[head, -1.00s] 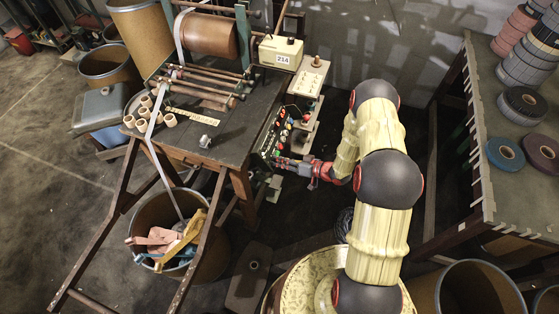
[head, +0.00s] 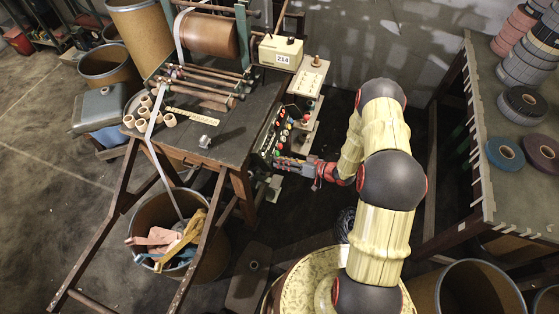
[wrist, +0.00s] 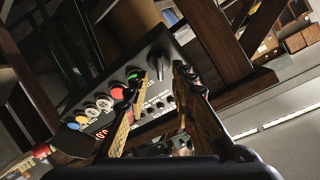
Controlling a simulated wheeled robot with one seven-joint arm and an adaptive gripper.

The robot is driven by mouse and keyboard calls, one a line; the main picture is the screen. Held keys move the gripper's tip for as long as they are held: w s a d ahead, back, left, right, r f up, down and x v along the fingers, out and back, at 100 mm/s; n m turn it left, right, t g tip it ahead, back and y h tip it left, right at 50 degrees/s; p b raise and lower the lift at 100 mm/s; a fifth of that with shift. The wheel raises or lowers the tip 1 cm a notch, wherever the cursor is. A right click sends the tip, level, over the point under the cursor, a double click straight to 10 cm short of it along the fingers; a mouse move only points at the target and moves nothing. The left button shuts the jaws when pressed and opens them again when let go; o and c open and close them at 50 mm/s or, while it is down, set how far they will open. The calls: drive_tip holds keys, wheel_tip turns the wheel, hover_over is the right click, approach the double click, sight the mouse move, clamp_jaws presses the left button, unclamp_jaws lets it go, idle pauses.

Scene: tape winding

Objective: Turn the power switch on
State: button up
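A black control panel (wrist: 95,108) fills the middle of the wrist view, with a row of blue, yellow, white, green and red buttons. A dark rotary knob with a pale pointer (wrist: 160,66) sits at its upper right end. I cannot read which control is the power switch. My gripper (wrist: 159,77) is open, its two fingers apart with nothing between them. The knob shows between and just beyond the fingertips; whether they touch it I cannot tell. In the head view the panel (head: 268,138) hangs at the bench's right side, and my gripper (head: 277,163) is at its lower end.
The winding bench (head: 225,130) stands left of the panel. A numbered cream box (head: 281,53) sits on it. A bin of scraps (head: 180,225) is below. A table with tape rolls (head: 520,195) stands at the right. A wooden beam (wrist: 218,45) passes behind the knob.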

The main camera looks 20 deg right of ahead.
drive_tip(key=v, duration=1)
drive_tip(key=shift+s+d, duration=0.15)
drive_tip(key=shift+d, duration=0.1)
